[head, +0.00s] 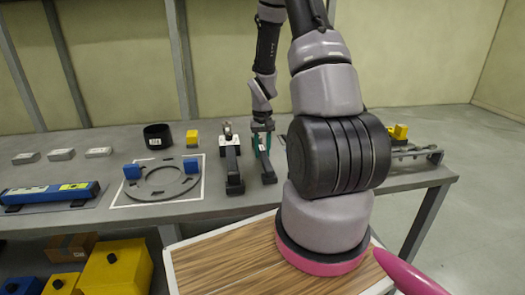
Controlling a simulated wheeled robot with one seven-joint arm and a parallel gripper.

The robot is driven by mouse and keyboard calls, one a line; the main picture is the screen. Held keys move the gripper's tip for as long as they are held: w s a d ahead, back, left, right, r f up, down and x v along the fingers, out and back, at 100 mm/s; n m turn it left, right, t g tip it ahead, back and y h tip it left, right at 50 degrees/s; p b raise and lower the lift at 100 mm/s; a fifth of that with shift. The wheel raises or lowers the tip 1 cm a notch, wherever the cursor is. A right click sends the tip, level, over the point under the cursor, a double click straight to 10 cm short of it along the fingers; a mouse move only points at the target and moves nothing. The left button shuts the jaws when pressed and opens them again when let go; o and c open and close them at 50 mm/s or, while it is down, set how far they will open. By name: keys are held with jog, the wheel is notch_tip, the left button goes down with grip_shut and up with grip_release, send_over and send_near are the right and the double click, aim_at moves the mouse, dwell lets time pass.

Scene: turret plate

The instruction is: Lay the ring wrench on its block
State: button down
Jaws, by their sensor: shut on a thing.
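My gripper (263,142) is at the middle of the grey bench, at the far end of my arm. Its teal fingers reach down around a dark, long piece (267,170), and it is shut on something. The held thing is small and mostly hidden, so I cannot tell for certain that it is the ring wrench. Just to the left, a long black block (234,172) lies on the bench with a silvery metal piece (228,130) at its far end. I cannot tell which black piece is the wrench's block, or whether the held thing touches it.
A grey ring plate (162,194) with blue blocks lies left of the gripper. A blue bar (50,194) is far left. A metal fixture (415,152) and yellow block (398,131) are right, partly behind my arm.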

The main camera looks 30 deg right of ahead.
jog(key=shift+f, duration=0.15)
dwell(0.4)
jog(key=shift+c, duration=2.4)
grip_release()
jog(key=shift+r, duration=3.5)
